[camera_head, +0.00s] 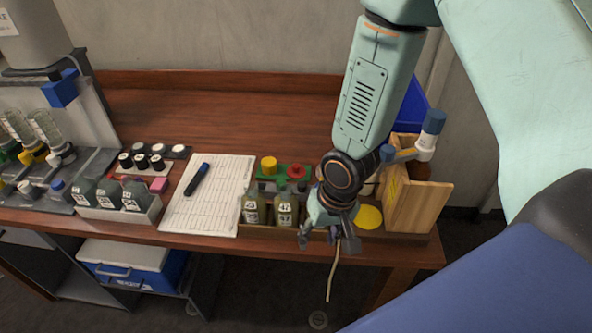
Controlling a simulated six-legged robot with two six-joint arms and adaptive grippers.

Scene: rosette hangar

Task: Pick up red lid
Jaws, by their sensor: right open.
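The red lid (297,171) is a small round cap on a green holder (285,180) near the middle of the desk, just behind the bottles. A yellow lid (269,164) sits to its left in the same holder. My right gripper (340,236) points down over the desk's front edge, to the right of and nearer than the red lid. It is apart from the lid and open. A thin pale cord-like strip (333,275) shows below it; I cannot tell whether it touches the gripper. My left gripper is not in view.
Labelled bottles (286,208) stand in front of the lid. A paper sheet (208,195) with a dark marker (197,180) lies to the left. A wooden box (425,205), a yellow disc (369,217) and a blue bin (411,108) are at right. The desk's back (220,115) is clear.

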